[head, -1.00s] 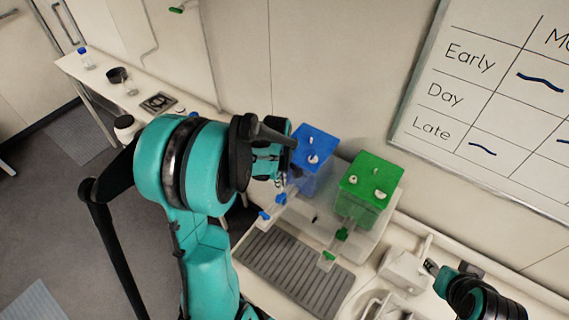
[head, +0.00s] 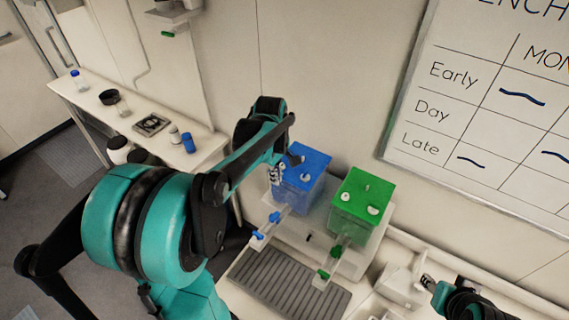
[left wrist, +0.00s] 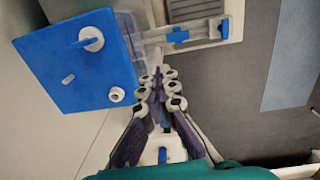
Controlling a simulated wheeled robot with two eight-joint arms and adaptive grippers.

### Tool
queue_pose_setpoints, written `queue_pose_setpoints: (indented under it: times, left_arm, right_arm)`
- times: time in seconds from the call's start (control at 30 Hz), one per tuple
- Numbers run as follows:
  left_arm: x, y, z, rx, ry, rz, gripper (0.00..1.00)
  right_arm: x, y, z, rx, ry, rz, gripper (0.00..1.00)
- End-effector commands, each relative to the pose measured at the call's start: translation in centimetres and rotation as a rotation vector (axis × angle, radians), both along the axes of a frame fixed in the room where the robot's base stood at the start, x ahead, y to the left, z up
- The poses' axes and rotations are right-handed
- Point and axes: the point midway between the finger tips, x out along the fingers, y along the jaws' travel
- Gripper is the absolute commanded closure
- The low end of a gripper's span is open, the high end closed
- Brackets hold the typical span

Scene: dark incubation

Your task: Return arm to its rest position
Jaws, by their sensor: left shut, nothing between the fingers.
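My left arm comes in from the left and rises past the middle of the head view. My left gripper (head: 275,175) is beside the left side of the blue-lidded tank (head: 303,168). In the left wrist view its fingers (left wrist: 160,80) are together with nothing between them, next to the blue lid (left wrist: 78,60). I cannot tell whether it touches the tank. My right gripper (head: 428,283) is at the lower right, small and partly cut off, so its jaw state is unclear.
A green-lidded tank (head: 361,200) stands right of the blue one, both with taps above a grey ribbed tray (head: 288,284). A side bench (head: 95,97) at left holds bottles and a dark bowl (head: 108,97). A whiteboard (head: 480,120) hangs on the wall.

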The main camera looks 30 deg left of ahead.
Motion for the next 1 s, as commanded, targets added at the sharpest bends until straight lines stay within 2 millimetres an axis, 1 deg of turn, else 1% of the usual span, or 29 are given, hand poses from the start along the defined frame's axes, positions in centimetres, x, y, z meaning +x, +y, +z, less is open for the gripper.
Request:
queue_pose_setpoints:
  times: [0.2,0.27,0.33,0.37,0.47,0.5,0.6,0.67,0.7,0.77,0.9,1.0]
  left_arm:
    - [-0.1,-0.1,-0.2,0.001,-0.002,-0.006,1.00]
    - [-0.3,-0.4,-0.6,0.005,-0.010,-0.027,1.00]
    - [-0.8,-1.0,-1.6,0.014,-0.030,-0.083,1.00]
    - [-1.1,-1.4,-2.2,0.020,-0.044,-0.117,1.00]
    - [-2.5,-3.0,-4.7,0.052,-0.100,-0.274,1.00]
    - [-3.2,-3.8,-5.8,0.070,-0.127,-0.349,1.00]
    - [-4.9,-5.5,-8.6,0.120,-0.191,-0.534,1.00]
    - [-5.8,-6.4,-10.3,0.152,-0.228,-0.640,1.00]
    - [-6.5,-7.0,-11.4,0.175,-0.252,-0.710,1.00]
    - [-7.5,-7.8,-13.2,0.211,-0.285,-0.812,1.00]
    - [-9.7,-9.6,-17.8,0.307,-0.358,-1.046,1.00]
    - [-11.0,-10.7,-20.8,0.376,-0.401,-1.191,1.00]
  right_arm:
    - [0.0,0.0,-0.2,0.000,0.000,0.000,0.60]
    - [0.0,0.0,-0.8,0.000,0.000,0.000,0.60]
    - [0.0,0.0,-2.3,0.000,0.000,0.000,0.60]
    - [0.0,0.0,-3.2,0.000,0.000,0.000,0.60]
    - [0.0,0.0,-6.8,0.000,0.000,0.000,0.60]
    - [0.0,0.0,-8.4,0.000,0.000,0.000,0.60]
    - [0.0,0.0,-12.1,0.000,0.000,0.000,0.60]
    - [0.0,0.0,-14.1,0.000,0.000,0.000,0.60]
    - [0.0,0.0,-15.4,0.000,0.000,0.000,0.60]
    - [0.0,0.0,-17.4,0.000,0.000,0.000,0.60]
    - [0.0,0.0,-21.9,0.000,0.000,0.000,0.60]
    - [0.0,0.0,-24.6,0.000,0.000,0.000,0.60]
